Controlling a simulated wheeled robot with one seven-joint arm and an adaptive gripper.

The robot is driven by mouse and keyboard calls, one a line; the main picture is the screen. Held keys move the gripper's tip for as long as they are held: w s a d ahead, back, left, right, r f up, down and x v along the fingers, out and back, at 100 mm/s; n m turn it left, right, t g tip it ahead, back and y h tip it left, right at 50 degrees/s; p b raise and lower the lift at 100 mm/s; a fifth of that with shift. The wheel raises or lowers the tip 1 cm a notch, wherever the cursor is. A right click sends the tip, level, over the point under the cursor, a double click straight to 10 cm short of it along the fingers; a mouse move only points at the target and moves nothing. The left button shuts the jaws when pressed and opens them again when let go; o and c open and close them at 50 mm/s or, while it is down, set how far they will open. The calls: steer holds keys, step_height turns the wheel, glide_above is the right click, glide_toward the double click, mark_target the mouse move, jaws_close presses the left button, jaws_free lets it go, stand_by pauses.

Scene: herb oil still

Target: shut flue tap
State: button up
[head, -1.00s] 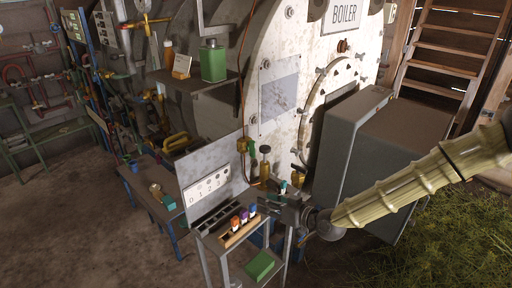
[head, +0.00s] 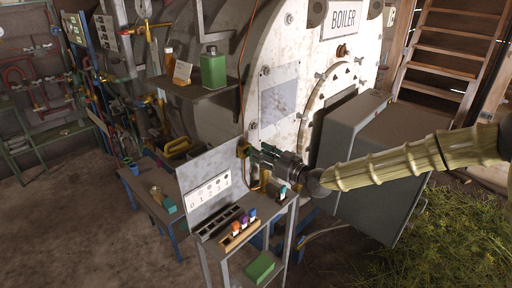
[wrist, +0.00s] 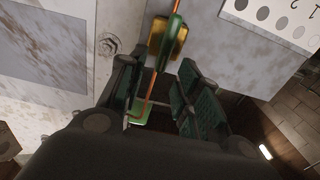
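A brass tap (head: 243,148) sits on a thin copper-red pipe in front of the boiler, by the upright grey panel. In the wrist view its brass body (wrist: 168,40) is beyond my fingertips. A dark green lever (wrist: 163,52) shows at its middle, in line with the gap between the fingers. My gripper (head: 262,153) reaches in from the right, close to the tap. In the wrist view my gripper (wrist: 157,80) is open, with green pads apart on both sides of the pipe. I cannot tell whether a pad touches the lever. No label shows on the tap.
The grey panel with a numbered dot chart (head: 211,190) stands just left of my gripper. Below is a small stand with a wooden rack of coloured bottles (head: 240,233) and a green block (head: 261,267). A large grey box (head: 365,150) is behind my arm. A shelf holds a green canister (head: 213,69).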

steer(key=shift+p+x, duration=0.45)
steer(key=shift+x, duration=1.3)
jaws_close()
